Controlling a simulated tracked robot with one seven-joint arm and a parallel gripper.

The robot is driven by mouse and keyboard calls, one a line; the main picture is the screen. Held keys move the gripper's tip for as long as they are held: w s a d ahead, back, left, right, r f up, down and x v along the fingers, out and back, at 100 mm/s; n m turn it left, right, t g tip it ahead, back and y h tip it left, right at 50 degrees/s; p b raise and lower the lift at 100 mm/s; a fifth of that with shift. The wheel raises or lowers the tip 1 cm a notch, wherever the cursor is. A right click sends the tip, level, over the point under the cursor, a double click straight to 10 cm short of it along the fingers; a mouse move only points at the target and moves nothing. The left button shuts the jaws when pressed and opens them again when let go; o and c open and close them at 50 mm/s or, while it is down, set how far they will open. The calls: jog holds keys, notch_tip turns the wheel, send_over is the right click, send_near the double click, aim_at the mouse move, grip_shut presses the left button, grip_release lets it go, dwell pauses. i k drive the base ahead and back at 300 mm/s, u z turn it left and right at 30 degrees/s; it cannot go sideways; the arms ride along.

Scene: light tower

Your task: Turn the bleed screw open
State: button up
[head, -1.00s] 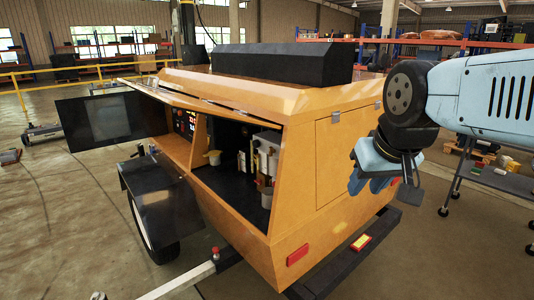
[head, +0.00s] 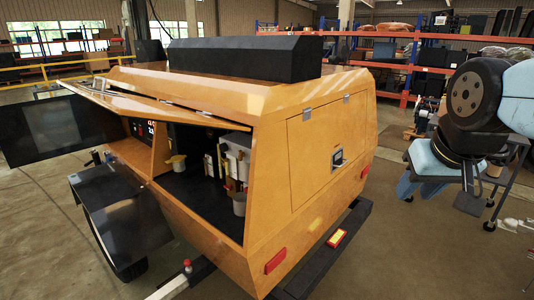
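The orange light tower (head: 275,150) stands in the middle of the head view with its side flap raised. Inside its open compartment (head: 185,187) are a light grey box-shaped part (head: 235,158), a grey cylindrical cup (head: 239,204) and a yellowish cup-like part (head: 177,163). I cannot make out the bleed screw; it is too small or hidden.
A black rear bumper (head: 345,236) and a fender (head: 120,222) stick out from the tower. The raised flap (head: 165,102) overhangs the compartment. A grey table (head: 503,172) stands behind my arm. Open floor (head: 400,265) lies to the right of the bumper.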

aim_at(241, 155)
jog(key=z, duration=0.4)
jog(key=k, duration=1.95)
jog(key=u, duration=0.45)
jog(key=i, duration=1.5)
jog(key=z, duration=0.05)
